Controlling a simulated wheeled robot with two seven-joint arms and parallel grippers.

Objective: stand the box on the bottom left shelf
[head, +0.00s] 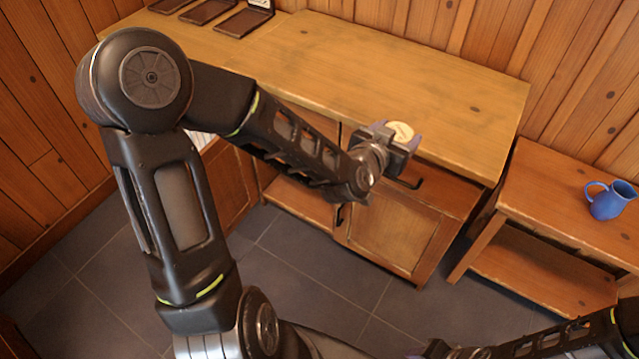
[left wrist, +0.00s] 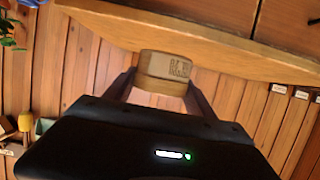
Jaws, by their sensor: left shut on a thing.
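A drawer and a closed door (head: 393,232) with dark handles are at the cabinet's right. A side table (head: 545,205) with a blue jug (head: 608,200) stands further right. Dark frame-like things (head: 243,22) lie at the back left of the cabinet top. The tiled floor in front is clear.

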